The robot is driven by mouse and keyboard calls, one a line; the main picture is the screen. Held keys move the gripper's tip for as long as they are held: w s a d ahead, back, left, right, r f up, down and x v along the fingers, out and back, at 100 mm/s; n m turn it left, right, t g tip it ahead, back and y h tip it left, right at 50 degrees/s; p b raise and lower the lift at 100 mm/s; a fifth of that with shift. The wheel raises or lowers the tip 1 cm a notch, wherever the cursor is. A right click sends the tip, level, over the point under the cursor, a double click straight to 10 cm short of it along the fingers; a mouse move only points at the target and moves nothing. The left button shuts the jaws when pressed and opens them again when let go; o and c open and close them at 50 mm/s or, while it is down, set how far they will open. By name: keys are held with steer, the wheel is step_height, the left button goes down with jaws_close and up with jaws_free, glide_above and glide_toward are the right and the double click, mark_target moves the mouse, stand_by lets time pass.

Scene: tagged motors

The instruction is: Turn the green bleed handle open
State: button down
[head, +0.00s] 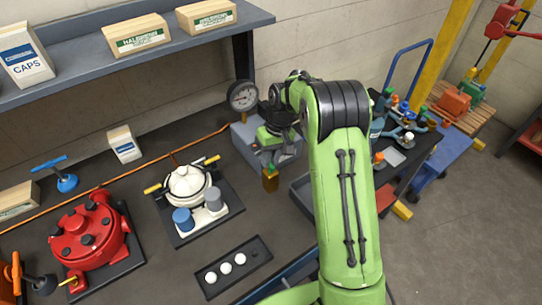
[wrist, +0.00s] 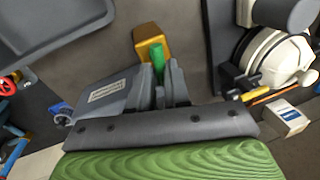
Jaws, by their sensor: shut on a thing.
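The green bleed handle (wrist: 157,62) shows in the wrist view as a short green bar by a brass-coloured block (wrist: 150,42). My gripper (wrist: 167,92) is shut on the handle, with its dark fingers on either side of it. In the head view the brass block (head: 270,182) stands at the front of a grey box (head: 262,138), just below my gripper (head: 271,160). My fingers and wrist hide much of the handle and part of the box there.
A round gauge (head: 242,96) stands behind the grey box. A grey tray (head: 302,193) lies close on the right. A white motor (head: 188,183) and a red motor (head: 87,237) stand to the left. A dark strip with white balls (head: 232,266) lies in front.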

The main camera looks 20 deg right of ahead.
steer(key=shift+a+n, duration=0.1)
steer(key=shift+n, duration=0.6)
steer(key=c, duration=1.1)
jaws_free()
step_height(320, 180, up, 16)
steer(key=w+d+p, duration=0.1)
steer(key=d+p, duration=0.2)
steer(key=shift+f, duration=0.25)
